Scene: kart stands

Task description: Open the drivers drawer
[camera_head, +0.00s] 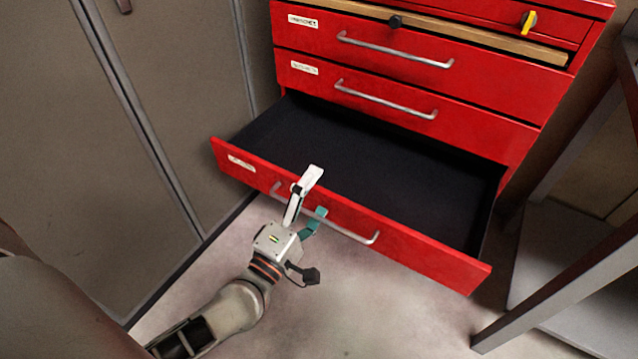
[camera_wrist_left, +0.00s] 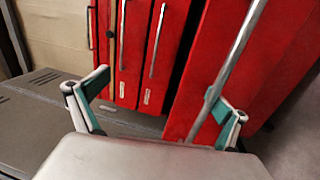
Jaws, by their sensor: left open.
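The lowest visible red drawer (camera_head: 340,220) is pulled well out of the cabinet, with an empty dark interior (camera_head: 370,165). Its label (camera_head: 241,162) is too small to read, so I cannot tell whether it is the drivers drawer. Its silver bar handle (camera_head: 355,235) also shows in the left wrist view (camera_wrist_left: 240,52). My left gripper (camera_head: 315,194) is at the left part of this handle, fingers apart. In the left wrist view the handle runs close to the right finger of the gripper (camera_wrist_left: 158,88); I cannot tell whether they touch. My right gripper is not in view.
Two shut drawers with silver handles (camera_head: 395,50) (camera_head: 385,100) are above. A black knob (camera_head: 394,21) and a yellow-and-black item (camera_head: 528,22) are near the cabinet top. A grey locker (camera_head: 150,100) stands left; a metal frame (camera_head: 570,245) stands right. The floor in front is clear.

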